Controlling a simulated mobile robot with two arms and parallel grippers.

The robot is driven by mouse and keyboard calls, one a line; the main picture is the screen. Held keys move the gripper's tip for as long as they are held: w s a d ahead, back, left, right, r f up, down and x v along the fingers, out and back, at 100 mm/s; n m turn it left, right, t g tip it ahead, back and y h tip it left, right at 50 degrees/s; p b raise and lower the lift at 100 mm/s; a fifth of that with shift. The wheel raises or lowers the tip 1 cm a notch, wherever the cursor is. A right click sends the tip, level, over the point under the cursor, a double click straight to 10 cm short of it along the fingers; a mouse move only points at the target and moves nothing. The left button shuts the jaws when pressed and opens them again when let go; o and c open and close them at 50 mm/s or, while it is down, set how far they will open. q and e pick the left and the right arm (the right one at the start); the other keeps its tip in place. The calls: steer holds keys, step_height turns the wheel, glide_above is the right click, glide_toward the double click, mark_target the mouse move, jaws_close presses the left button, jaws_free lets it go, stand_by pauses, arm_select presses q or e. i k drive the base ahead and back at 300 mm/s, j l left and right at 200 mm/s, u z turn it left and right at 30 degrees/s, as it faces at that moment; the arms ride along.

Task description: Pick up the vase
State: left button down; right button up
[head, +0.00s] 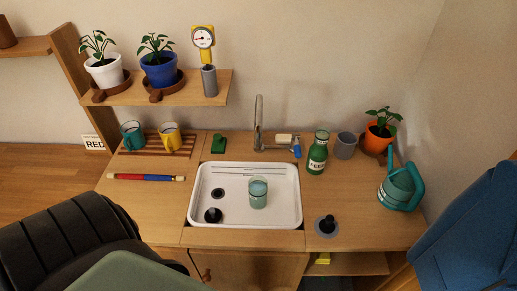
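I cannot tell for certain which vessel is the vase. A teal, glassy, cup-shaped vessel (258,194) stands upright in the white sink (294,205), right of its middle. A plain grey vessel (345,146) stands on the counter right of the green bottle. A narrow grey cylinder (209,82) stands on the wall shelf under a yellow gauge. Neither of my grippers is in view, so nothing is seen in contact with these vessels.
A faucet (259,125) rises behind the sink. A green "FEED" bottle (317,153), orange pot (378,138) and teal watering can (400,188) stand to the right. Two mugs (170,138) stand on a slatted rack. Dark ribbed shape (65,235) covers the lower left.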

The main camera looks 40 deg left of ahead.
mark_target(257, 185)
steer(key=u, duration=1.2)
